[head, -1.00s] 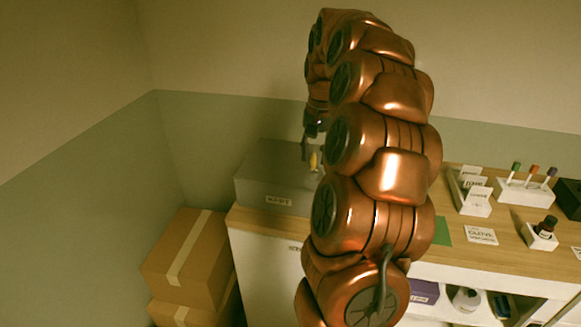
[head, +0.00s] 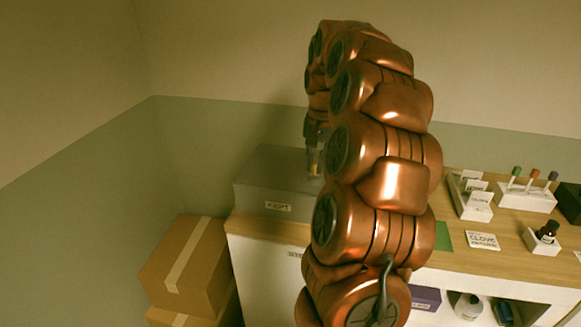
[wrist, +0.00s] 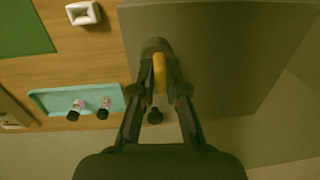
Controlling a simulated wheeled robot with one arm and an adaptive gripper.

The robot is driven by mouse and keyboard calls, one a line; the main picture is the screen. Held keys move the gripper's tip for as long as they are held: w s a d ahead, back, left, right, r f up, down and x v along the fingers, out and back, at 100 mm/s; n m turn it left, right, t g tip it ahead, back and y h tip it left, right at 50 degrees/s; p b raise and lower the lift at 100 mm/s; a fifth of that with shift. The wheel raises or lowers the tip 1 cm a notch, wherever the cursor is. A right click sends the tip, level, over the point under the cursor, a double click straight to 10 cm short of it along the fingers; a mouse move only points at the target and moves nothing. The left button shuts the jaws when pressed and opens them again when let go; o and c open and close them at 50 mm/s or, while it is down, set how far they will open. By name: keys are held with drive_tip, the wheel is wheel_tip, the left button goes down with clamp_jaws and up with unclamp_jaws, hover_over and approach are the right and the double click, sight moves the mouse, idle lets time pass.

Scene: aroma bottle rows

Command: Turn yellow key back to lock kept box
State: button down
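The grey kept box (head: 250,180) stands at the left end of the counter with a "KEPT" label (head: 278,207) on its front. Its lid looks down. The yellow key (wrist: 159,72) stands out from a dark round mount on the box top. My gripper (wrist: 159,62) has one finger on each side of the key and looks shut on it; the exact contact is hard to see. In the head view my gripper (head: 314,165) is over the box top, with a bit of yellow between its fingers. My arm hides the box's right part.
A turquoise tray (wrist: 50,98) with two small bottles and a white holder (wrist: 83,13) lie beside the box. A green mat (head: 444,235), a card (head: 482,241) and bottle racks (head: 525,196) are on the counter's right. Cartons (head: 185,265) stand on the floor at left.

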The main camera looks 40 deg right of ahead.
drive_tip(key=shift+w+a, duration=0.1)
drive_tip(key=shift+w, duration=0.05)
drive_tip(key=n+p, duration=0.1)
drive_tip(key=n, duration=0.3)
drive_tip(key=shift+a+n, duration=0.1)
drive_tip(key=shift+n, duration=0.2)
drive_tip(key=n+p, duration=0.1)
drive_tip(key=n, duration=0.4)
drive_tip(key=shift+r+p, duration=0.1)
drive_tip(key=shift+p, duration=0.2)
drive_tip(key=n+p, duration=0.1)
drive_tip(key=n, duration=0.3)
drive_tip(key=shift+g+p, duration=0.35)
drive_tip(key=shift+g, duration=0.05)
drive_tip(key=n+p, duration=0.1)
drive_tip(key=n, duration=0.2)
drive_tip(key=shift+p, duration=0.3)
drive_tip(key=c, duration=1.6)
unclamp_jaws()
drive_tip(key=shift+n, duration=0.3)
drive_tip(key=o, duration=0.4)
